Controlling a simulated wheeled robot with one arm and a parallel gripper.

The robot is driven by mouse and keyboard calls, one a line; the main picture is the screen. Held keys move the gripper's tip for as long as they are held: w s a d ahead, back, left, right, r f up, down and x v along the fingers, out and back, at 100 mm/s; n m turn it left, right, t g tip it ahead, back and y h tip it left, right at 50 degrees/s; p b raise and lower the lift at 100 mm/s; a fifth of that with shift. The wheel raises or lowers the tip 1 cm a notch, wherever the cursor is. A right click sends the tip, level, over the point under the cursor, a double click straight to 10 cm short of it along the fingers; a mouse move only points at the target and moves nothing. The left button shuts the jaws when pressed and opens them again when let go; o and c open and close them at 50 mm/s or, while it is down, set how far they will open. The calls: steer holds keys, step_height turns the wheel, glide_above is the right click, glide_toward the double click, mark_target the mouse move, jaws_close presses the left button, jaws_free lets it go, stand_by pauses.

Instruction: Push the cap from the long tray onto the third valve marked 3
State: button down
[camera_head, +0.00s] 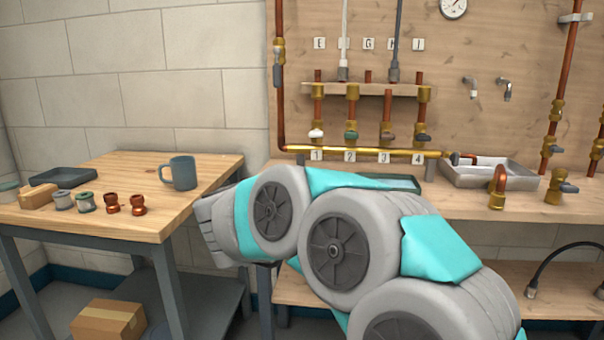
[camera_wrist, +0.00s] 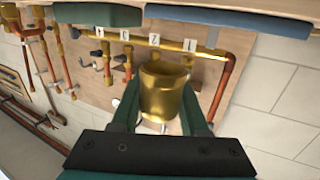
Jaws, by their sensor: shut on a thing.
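The cap (camera_wrist: 163,95) is a brass cup in the wrist view, held between the two dark green fingers of my gripper (camera_wrist: 161,82). My gripper is shut on it. In the head view my arm hides the gripper and the cap. The third valve (camera_head: 387,128), with a brown handle, stands above the label 3 (camera_head: 384,157) on a copper riser. The long tray (camera_head: 405,184) is a dark green tray on the bench, partly hidden behind my arm. The wrist view is inverted and shows the valve row beyond the cap, apart from it.
Valves 1 (camera_head: 317,132), 2 (camera_head: 351,134) and 4 (camera_head: 422,136) flank the third. A brass pipe (camera_head: 360,151) runs below them. A metal sink (camera_head: 490,173) is at right. The left table (camera_head: 120,215) holds a blue mug (camera_head: 182,173) and several fittings.

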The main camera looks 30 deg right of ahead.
steer(key=shift+s+a+r, duration=0.2)
steer(key=shift+s+a, duration=0.05)
steer(key=shift+s, duration=0.35)
steer(key=shift+s+a+r, duration=0.15)
steer(key=shift+s+a, duration=0.05)
steer(key=shift+s, duration=0.35)
steer(key=shift+r+p, duration=1.05)
steer(key=shift+p, duration=0.25)
steer(key=shift+r, duration=1.05)
